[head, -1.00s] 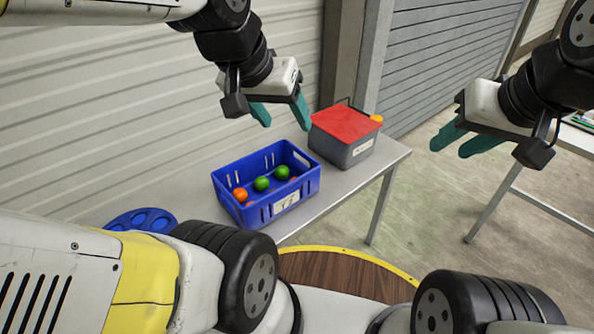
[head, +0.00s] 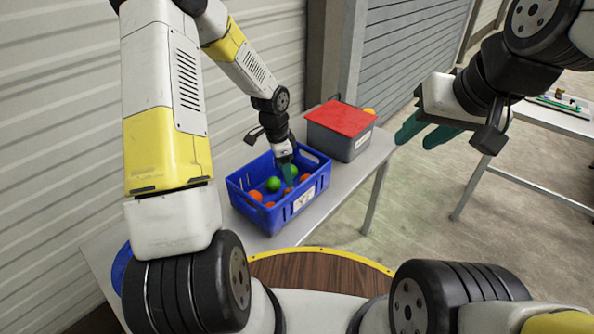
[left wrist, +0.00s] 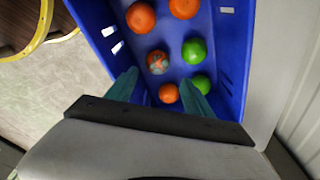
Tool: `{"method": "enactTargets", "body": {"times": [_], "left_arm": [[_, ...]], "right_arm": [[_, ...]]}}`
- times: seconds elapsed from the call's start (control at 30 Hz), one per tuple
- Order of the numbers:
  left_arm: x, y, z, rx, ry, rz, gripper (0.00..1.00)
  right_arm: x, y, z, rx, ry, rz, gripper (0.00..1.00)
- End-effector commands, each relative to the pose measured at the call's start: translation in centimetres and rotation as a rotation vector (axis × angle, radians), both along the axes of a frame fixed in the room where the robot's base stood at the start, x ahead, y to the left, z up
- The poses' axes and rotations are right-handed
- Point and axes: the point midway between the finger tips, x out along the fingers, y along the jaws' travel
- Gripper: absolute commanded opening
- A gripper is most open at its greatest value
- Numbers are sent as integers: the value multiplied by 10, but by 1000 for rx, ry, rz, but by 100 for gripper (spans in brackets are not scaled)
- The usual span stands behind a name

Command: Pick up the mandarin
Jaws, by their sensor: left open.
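A small orange fruit (left wrist: 168,93), which looks like the mandarin, lies in the blue crate (left wrist: 233,45) in the left wrist view. In the head view it appears near the crate's right end (head: 305,178). My left gripper (left wrist: 163,86) is open, its teal fingers on either side of the small fruit in the picture; I cannot tell if they touch it. In the head view my left gripper (head: 287,171) reaches down into the crate and partly hides the fruit. My right gripper (head: 428,133) is open and empty, in the air at the right.
Two larger oranges (left wrist: 140,17), a mottled orange ball (left wrist: 158,62) and two green fruits (left wrist: 194,51) share the crate. The crate walls (head: 291,211) surround the gripper.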

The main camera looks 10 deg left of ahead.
Motion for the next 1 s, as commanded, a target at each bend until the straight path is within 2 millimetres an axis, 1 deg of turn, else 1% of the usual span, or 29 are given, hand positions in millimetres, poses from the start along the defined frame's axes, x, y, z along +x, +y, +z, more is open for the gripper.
{"method": "enactTargets", "body": {"times": [0.03,0.47,0.6,0.7,0.8,1.0], "left_arm": [[1,-2,-8,-7,6,-14,61],[-1,-6,-58,-3,25,-40,61],[-1,-10,-79,-3,24,-39,61],[0,-11,-90,-1,24,-39,61],[1,-11,-95,-2,23,-39,61],[1,-11,-95,-2,21,-38,61]], "right_arm": [[0,0,0,0,0,0,36],[0,0,0,0,0,0,36],[0,0,0,0,0,0,36],[0,0,0,0,0,0,36],[0,0,0,0,0,0,36],[0,0,0,0,0,0,36]]}}
